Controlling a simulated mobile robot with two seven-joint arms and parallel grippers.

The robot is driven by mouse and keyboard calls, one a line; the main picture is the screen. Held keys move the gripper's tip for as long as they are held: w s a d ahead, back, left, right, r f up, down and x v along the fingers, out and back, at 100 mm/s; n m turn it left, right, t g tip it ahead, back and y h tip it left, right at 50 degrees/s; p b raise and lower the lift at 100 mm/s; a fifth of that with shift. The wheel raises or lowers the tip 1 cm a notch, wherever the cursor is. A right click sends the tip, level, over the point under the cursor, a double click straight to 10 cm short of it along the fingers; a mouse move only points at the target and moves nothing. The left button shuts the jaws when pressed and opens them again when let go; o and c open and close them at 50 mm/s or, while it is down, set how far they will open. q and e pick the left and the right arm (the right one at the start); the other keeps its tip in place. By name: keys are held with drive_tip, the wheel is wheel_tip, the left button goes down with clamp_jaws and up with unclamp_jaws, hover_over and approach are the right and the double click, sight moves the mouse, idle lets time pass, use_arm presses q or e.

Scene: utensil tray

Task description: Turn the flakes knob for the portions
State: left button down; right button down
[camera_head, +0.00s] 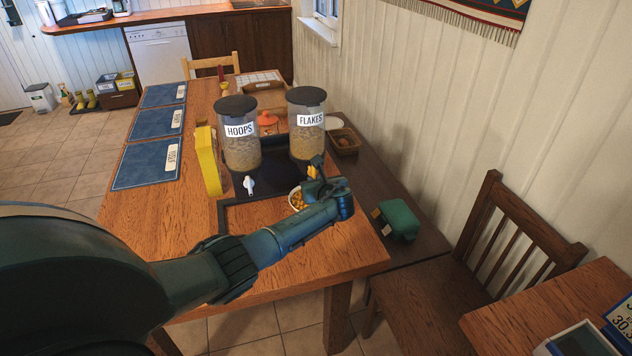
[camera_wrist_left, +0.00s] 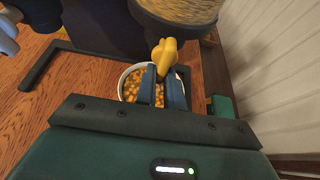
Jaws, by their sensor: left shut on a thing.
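The FLAKES dispenser (camera_head: 306,140) is a clear canister with a dark lid, standing right of the similar HOOPS dispenser (camera_head: 241,145). Its yellow knob (camera_wrist_left: 165,53) shows at the front, below the canister, in the left wrist view. My left gripper (camera_wrist_left: 163,84) is shut on this knob, a finger on either side. In the head view the gripper (camera_head: 318,178) and arm cover most of the knob. A white bowl (camera_wrist_left: 124,78) with yellow-orange cereal stands below the fingers; it is partly hidden in the head view (camera_head: 295,190). My right gripper is not in view.
A white knob (camera_head: 249,185) sits below the HOOPS dispenser. A yellow box (camera_head: 208,160) stands to its left. Blue placemats (camera_head: 147,168) lie along the table's left side. A green box (camera_head: 397,219) and a wooden chair (camera_head: 500,240) are at the right.

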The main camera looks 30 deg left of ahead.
use_arm(q)
drive_tip(key=shift+w+a+r, duration=0.2)
drive_tip(key=shift+a+r, duration=0.1)
drive_tip(key=shift+r, duration=0.2)
drive_tip(key=c, duration=1.5)
unclamp_jaws()
drive_tip(key=shift+s+d+f, duration=0.1)
drive_tip(key=shift+f, duration=0.1)
drive_tip(key=v, duration=1.3)
drive_tip(key=shift+s+d+f, duration=0.1)
drive_tip(key=shift+s, duration=0.05)
